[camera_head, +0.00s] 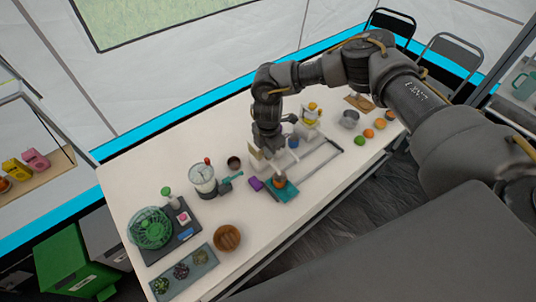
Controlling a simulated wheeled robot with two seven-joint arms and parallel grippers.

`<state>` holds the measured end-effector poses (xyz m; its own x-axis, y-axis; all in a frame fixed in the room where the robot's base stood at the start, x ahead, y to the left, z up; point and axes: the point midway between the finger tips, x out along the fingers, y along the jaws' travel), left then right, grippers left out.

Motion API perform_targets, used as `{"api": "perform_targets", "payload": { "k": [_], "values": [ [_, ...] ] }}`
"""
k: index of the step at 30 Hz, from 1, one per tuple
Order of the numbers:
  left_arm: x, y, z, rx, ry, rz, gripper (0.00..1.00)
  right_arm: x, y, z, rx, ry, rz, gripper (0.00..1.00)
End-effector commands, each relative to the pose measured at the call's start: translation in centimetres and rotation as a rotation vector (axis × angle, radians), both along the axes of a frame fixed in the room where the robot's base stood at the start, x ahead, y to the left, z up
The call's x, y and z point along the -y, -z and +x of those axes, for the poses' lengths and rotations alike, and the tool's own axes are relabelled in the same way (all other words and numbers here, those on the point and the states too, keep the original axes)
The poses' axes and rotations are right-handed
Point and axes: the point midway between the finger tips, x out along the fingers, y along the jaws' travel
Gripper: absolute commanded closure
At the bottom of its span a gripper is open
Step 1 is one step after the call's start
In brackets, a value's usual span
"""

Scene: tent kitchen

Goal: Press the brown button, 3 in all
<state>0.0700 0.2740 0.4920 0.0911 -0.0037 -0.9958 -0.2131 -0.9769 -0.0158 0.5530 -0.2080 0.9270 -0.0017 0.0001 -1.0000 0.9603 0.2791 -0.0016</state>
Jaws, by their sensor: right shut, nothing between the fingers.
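A small orange-brown piece (279,183), which looks like the brown button, sits on a teal block (286,193) near the front edge of the white table. My right arm reaches in from the right and bends down over the table. My right gripper (272,164) points down, shut and empty, just above and slightly left of the brown piece. Whether it touches the piece is too small to tell. My left gripper is out of view.
A purple piece (255,184) lies left of the teal block. A blender-like jar (203,180), a brown bowl (227,238) and a green basket (150,228) stand further left. Fruit (367,133) and a grey pot (349,119) stand to the right.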

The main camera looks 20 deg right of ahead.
Motion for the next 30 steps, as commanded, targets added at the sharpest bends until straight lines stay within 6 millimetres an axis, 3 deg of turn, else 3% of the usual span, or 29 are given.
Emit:
{"api": "perform_targets", "payload": {
  "k": [30],
  "values": [
    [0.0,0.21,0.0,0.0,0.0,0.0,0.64,0.02,0.42,0.07,0.002,0.002,0.001,1.0]
  ]
}}
